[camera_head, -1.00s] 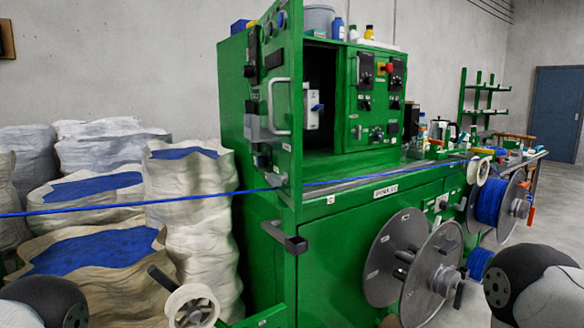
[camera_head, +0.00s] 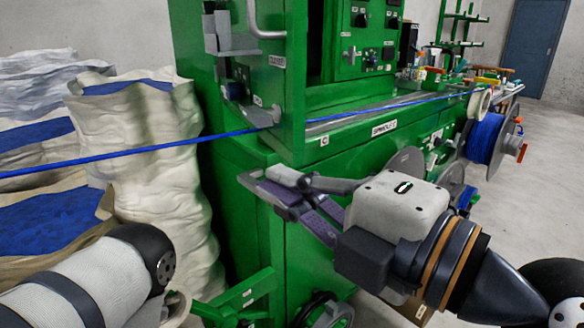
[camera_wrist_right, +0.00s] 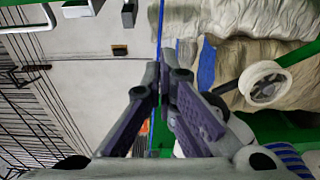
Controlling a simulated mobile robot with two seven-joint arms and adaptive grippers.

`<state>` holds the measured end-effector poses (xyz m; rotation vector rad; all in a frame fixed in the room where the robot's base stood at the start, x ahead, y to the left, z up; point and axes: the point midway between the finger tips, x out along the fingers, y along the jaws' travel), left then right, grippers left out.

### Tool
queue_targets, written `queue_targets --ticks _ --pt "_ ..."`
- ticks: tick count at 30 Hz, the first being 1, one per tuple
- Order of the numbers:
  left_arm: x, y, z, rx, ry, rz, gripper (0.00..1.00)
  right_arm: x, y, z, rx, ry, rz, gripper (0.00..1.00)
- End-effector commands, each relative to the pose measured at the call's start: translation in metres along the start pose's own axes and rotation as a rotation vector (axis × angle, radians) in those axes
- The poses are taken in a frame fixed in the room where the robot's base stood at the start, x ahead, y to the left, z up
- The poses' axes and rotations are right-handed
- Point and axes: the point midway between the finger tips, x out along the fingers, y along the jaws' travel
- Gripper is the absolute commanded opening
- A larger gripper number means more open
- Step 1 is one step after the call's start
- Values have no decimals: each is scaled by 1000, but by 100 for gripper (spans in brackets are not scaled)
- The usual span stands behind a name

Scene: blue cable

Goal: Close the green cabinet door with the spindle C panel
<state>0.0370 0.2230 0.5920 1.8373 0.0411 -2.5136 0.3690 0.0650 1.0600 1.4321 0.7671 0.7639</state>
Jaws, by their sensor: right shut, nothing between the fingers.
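The green cabinet door (camera_head: 262,85) stands open in the head view, swung out toward me at the left of the cabinet opening. My right gripper (camera_head: 268,180) is below the door's lower edge, in front of the machine's corner, and looks apart from the door. Its fingers are shut and empty; the tips meet in the right wrist view (camera_wrist_right: 163,82). My left arm shows at lower left, but its gripper is out of view.
A blue cable (camera_head: 130,150) runs taut across the view, past the door's lower part. Sacks of blue pellets (camera_head: 140,130) stand at left. Spools (camera_head: 487,138) line the machine's front at right. Open floor lies at far right.

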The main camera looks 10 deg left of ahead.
Motion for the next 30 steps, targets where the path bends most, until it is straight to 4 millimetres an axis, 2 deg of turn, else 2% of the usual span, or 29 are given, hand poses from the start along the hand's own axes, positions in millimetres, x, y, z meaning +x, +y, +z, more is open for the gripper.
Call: queue_targets --ticks 1,2,4,9,12,15,19,30 --pt "18 0 8 1 -46 -2 0 7 -12 2 13 2 -6 0" --pt "24 -1 11 1 -60 -3 0 9 -12 1 11 3 -5 0" --pt "18 -1 8 1 -44 -2 0 25 -4 -1 3 2 -3 0" --pt "17 -1 7 1 -41 -2 0 60 0 -2 2 3 1 0" --pt "18 -1 8 1 -43 -3 0 50 1 19 4 -3 3 0" --pt "18 -1 8 1 -44 -2 0 46 2 29 3 -2 4 0" --pt "18 -1 8 2 -45 -2 0 43 2 35 -1 0 2 0" --pt "18 -1 8 1 -45 -3 0 43 2 36 -2 1 1 0"
